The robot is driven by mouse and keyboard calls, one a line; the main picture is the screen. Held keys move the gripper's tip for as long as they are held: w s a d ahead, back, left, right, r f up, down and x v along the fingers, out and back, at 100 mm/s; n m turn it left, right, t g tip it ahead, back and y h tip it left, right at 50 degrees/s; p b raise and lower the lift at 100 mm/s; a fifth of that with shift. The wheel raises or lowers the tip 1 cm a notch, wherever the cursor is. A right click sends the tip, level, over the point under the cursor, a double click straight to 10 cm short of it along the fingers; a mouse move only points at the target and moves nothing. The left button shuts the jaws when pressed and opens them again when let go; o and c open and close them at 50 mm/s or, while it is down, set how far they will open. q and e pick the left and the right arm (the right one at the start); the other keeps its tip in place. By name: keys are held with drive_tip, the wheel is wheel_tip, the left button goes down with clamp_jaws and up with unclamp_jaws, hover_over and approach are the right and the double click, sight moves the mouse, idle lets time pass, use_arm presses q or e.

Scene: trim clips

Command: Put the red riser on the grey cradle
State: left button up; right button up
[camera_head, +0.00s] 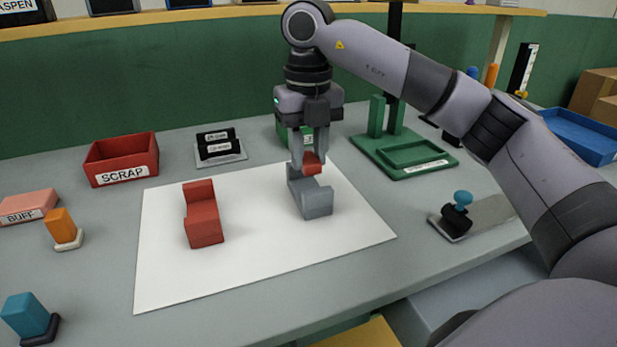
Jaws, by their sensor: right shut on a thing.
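The grey cradle (314,204) sits on the white sheet, with a raised back end and a low front end. My right gripper (311,160) points down over it and is shut on a small red block, the red riser (312,168). The riser is at the cradle's opening, between its ends; I cannot tell whether it touches the cradle. The fingers hide part of the riser and of the cradle's back. A red cradle-shaped piece (204,222) stands to the left on the same sheet. My left gripper is not in view.
The white sheet (260,260) is clear in front of both pieces. A red SCRAP bin (122,160) and a black-labelled holder (219,147) stand behind, left. A green fixture (405,160) stands behind, right. A blue-knobbed tool (460,212) lies at right.

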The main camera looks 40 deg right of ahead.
sight(309, 158)
drive_tip(key=shift+f, duration=2.1)
drive_tip(key=shift+f, duration=0.15)
drive_tip(key=o, duration=1)
wheel_tip(309, 158, up, 11)
drive_tip(key=shift+r+p, duration=0.1)
drive_tip(key=shift+p, duration=1.05)
drive_tip(key=shift+r, duration=0.6)
